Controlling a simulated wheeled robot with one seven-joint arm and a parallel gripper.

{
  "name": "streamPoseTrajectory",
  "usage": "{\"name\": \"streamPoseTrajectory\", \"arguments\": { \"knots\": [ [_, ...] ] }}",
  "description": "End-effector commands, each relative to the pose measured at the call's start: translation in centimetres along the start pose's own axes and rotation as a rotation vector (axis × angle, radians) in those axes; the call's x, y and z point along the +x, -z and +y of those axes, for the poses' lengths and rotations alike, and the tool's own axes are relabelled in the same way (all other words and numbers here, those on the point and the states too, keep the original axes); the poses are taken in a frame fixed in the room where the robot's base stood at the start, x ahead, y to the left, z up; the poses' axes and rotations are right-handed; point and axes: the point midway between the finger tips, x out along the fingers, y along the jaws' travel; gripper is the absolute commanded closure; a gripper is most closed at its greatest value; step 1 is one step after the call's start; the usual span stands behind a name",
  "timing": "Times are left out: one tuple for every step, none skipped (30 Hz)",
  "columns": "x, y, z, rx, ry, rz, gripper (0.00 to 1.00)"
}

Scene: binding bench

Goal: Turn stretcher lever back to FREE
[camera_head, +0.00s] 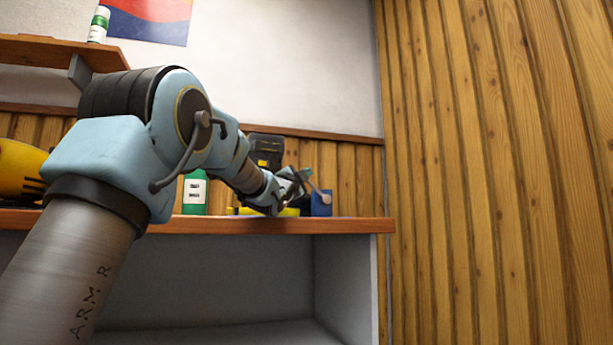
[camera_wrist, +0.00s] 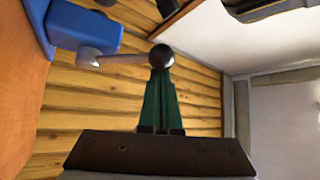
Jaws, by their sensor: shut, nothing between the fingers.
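The stretcher lever is a thin metal rod (camera_wrist: 122,59) with a black ball knob (camera_wrist: 161,56), set on a blue block (camera_wrist: 85,27). In the wrist view the rod runs right from the block's pivot to the knob. My gripper (camera_wrist: 160,78) is shut and empty, its green fingers together. The fingertips line up with the knob and overlap its lower edge in the picture; I cannot tell whether they touch. In the head view the blue block (camera_head: 321,204) stands near the right end of the bench, with my gripper (camera_head: 297,179) beside it. No FREE marking is readable.
The wooden bench top (camera_head: 330,225) ends just right of the block. A green bottle (camera_head: 195,193), a yellow thing (camera_head: 290,212) and a black and yellow device (camera_head: 267,151) stand near my arm. A plank wall (camera_head: 480,170) rises at the right.

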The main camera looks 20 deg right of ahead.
Motion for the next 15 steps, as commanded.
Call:
{"name": "streamPoseTrajectory", "arguments": {
  "knots": [
    [0.0, 0.0, 0.0, 0.000, 0.000, -0.001, 1.00],
    [0.0, 0.0, 0.0, 0.000, 0.000, -0.001, 1.00],
    [0.0, 0.0, 0.0, 0.000, 0.000, -0.001, 1.00],
    [0.0, 0.0, 0.0, 0.000, 0.000, -0.001, 1.00],
    [0.0, 0.0, 0.0, 0.000, 0.000, -0.001, 1.00],
    [-0.1, 0.0, 0.0, 0.000, 0.000, -0.001, 1.00],
    [-0.2, 0.0, 0.0, 0.000, -0.001, -0.001, 1.00],
    [-0.3, 0.0, 0.0, 0.000, -0.001, -0.001, 1.00],
    [-0.6, 0.0, 0.0, 0.000, -0.001, -0.001, 1.00],
    [-0.9, 0.0, 0.0, 0.000, -0.001, -0.001, 1.00],
    [-1.2, 0.0, -0.1, 0.000, -0.001, -0.001, 1.00],
    [-1.8, 0.0, -0.1, 0.000, -0.001, -0.001, 1.00],
    [-2.3, 0.0, -0.1, 0.000, -0.001, -0.001, 1.00],
    [-2.8, 0.0, -0.1, 0.000, -0.001, -0.002, 1.00],
    [-3.6, 0.0, -0.2, 0.000, -0.001, -0.001, 1.00]
  ]
}}
